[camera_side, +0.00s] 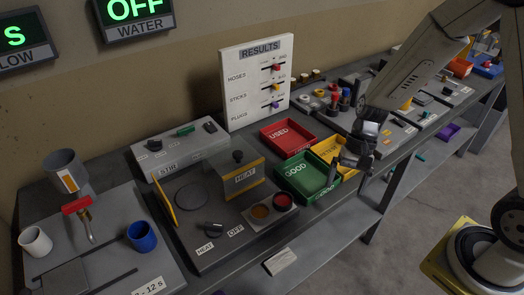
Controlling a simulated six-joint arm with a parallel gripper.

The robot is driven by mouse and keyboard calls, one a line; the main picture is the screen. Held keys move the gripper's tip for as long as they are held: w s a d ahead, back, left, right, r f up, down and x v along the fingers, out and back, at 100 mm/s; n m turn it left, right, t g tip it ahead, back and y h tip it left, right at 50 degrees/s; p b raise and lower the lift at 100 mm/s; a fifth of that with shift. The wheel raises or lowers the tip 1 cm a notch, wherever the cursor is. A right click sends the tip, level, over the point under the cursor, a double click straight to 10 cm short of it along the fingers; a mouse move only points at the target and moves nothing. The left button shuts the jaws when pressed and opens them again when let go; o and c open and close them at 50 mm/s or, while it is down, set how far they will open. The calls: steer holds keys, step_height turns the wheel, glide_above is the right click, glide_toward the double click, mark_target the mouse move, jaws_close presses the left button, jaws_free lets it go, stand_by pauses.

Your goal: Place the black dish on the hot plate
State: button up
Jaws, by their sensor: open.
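The hot plate appears to be the dark round outline (192,197) on the flat dark station at the lower left. Nothing is visible standing on it. I cannot clearly make out a black dish.
A dark lever (208,226) and two round buttons lie in front. The red USED tray (288,137) and green tray (308,177) are near my gripper. The RESULTS board (238,75) stands behind.

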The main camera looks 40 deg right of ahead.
step_height(320, 180, up, 6)
steer(key=s+d+n+t+h, duration=0.1)
steer(key=n+t+h, duration=0.3)
steer(key=n, duration=0.4)
steer(key=shift+s+d+f+n+t+h, duration=0.25)
steer(key=shift+s+d+n+t+h, duration=0.05)
steer(key=shift+s, duration=0.2)
steer(key=w+a+f+m+y, duration=0.1)
steer(key=w+a+m, duration=0.2)
steer(key=m, duration=0.5)
steer(key=w+a+f+m+y, duration=0.1)
steer(key=w+a+f+m, duration=0.1)
steer(key=m, duration=0.7)
steer(key=w+a+f+m+y, duration=0.1)
steer(key=w+a+m, duration=0.3)
steer(key=m, duration=0.5)
steer(key=shift+w+a+f+y, duration=0.15)
steer(key=shift+a+f+y, duration=0.15)
steer(key=shift+f, duration=0.4)
